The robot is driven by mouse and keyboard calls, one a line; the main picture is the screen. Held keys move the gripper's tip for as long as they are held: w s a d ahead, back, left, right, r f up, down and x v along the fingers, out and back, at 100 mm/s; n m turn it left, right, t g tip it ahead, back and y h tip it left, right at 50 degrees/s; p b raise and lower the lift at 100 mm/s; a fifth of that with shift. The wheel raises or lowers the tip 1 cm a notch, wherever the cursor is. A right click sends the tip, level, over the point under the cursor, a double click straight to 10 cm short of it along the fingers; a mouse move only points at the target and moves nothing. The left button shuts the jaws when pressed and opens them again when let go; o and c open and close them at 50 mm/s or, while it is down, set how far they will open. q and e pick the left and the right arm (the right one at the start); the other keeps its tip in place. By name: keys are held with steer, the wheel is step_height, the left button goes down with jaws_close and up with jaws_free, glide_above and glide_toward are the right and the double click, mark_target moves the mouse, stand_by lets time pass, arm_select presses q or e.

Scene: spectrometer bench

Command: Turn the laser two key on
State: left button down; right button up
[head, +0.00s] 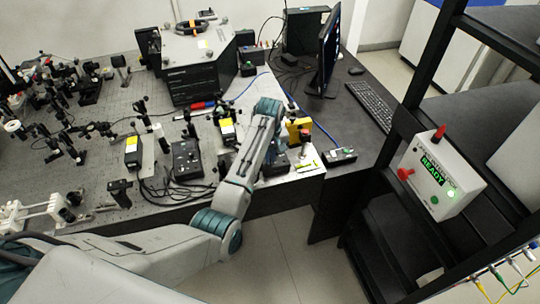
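My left arm reaches in from the lower left over the front of the optical bench. Its wrist end and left gripper (289,147) are small and partly hidden behind my own forearm, so I cannot make out the fingers. A black control box (275,168) sits beside the forearm near the bench's front right corner, partly covered. Another black control box (187,160) stands left of the forearm, with cables around it. I cannot read which box is laser two, and no key's position can be made out. My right gripper is out of view.
Two black modules with yellow labels (132,153) (228,131) stand on the bench. A yellow piece (298,130) and a small box with coloured buttons (340,157) are to the right. A white box reading READY (437,180) with a green light hangs on the black rack.

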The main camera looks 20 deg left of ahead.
arm_select(q)
steer(key=m, duration=1.3)
steer(key=shift+m, duration=2.4)
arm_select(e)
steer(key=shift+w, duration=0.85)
arm_select(q)
steer(key=c, duration=1.6)
jaws_free()
